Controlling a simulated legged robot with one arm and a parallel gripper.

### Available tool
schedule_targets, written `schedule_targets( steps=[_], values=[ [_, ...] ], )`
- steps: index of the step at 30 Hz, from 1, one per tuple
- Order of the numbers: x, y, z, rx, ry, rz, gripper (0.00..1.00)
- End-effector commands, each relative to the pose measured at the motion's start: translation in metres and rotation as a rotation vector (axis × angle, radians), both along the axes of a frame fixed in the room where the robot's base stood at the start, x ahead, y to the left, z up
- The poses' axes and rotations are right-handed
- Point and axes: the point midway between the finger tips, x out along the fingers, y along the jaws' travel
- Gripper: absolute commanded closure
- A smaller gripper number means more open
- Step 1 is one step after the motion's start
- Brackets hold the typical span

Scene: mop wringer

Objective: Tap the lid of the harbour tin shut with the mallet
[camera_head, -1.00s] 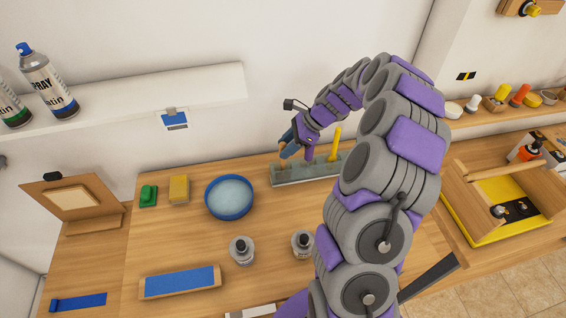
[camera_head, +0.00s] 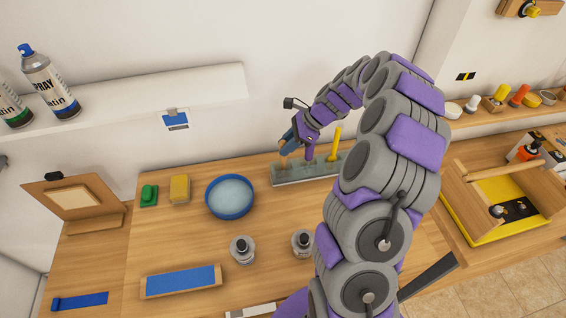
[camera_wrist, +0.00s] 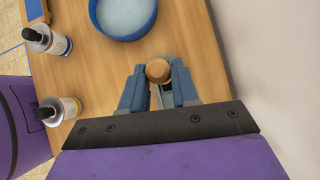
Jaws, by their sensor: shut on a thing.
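My gripper (camera_head: 288,140) is over the left end of a grey rack (camera_head: 290,178) at the back of the bench. In the wrist view its blue fingers (camera_wrist: 158,84) are shut on a tan, round-ended wooden handle (camera_wrist: 158,70). In the head view the handle (camera_head: 284,152) shows just below the fingers; whether its lower end is clear of the rack I cannot tell. Its head is not visible, so I cannot confirm it is the mallet. A round blue tin or bowl with a pale blue top (camera_head: 229,196) stands left of the rack; I cannot read which tin it is.
A yellow-handled tool (camera_head: 335,142) stands in the rack. Two dark-capped bottles (camera_head: 242,250) (camera_head: 302,242) stand in front. A yellow sponge (camera_head: 179,188) and green block (camera_head: 149,194) lie left of the bowl. A wooden box (camera_head: 500,205) is at right.

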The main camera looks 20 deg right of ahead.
Motion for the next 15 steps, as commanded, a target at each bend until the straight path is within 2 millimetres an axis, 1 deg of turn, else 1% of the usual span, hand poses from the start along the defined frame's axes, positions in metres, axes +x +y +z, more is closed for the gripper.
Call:
schedule_targets(
  steps=[1,3,15],
  values=[
    [0.000,0.000,0.007,0.000,-0.001,-0.001,1.00],
    [0.000,0.000,0.013,0.000,-0.001,-0.001,1.00],
    [0.000,0.000,0.042,0.001,-0.001,-0.001,1.00]
  ],
)
